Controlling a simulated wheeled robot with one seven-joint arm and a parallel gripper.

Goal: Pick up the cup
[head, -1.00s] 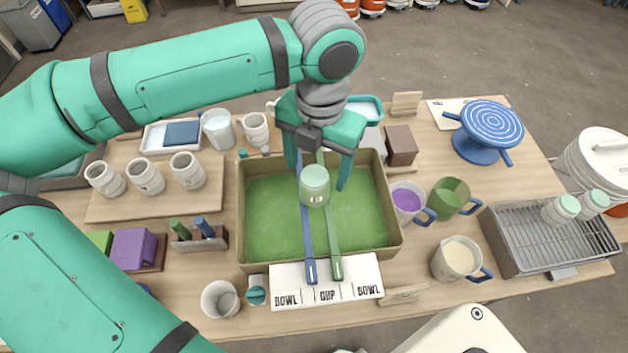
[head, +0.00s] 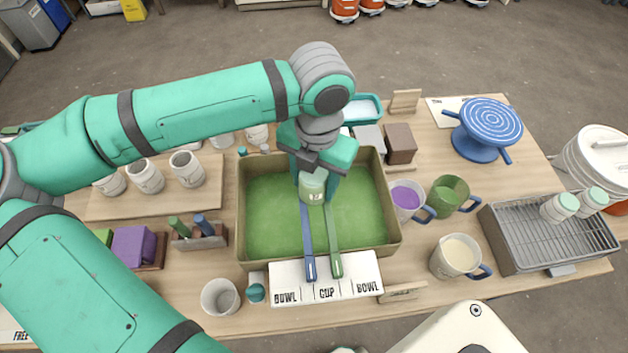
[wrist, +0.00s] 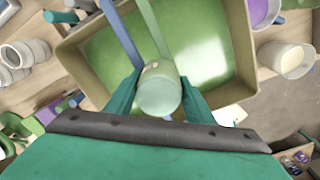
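The cup (head: 312,186) is a small pale vessel with a light green top and a dark mark on its side. It stands upright across the blue and green strips over the green-floored tray (head: 394,222). My gripper (head: 313,188) comes down from above with one finger on each side of the cup, close against it. In the wrist view the cup (wrist: 159,92) sits between the two green fingertips, with almost no gap visible. My gripper looks shut on it. The cup appears still at the height of the strips.
A label board (head: 325,279) marked BOWL, CUP, BOWL lies at the tray's front. Mugs with purple (head: 406,198) and cream (head: 458,255) contents and a green mug (head: 449,193) stand at right. Pale cups (head: 145,176) stand on a board at left. The tray floor is clear.

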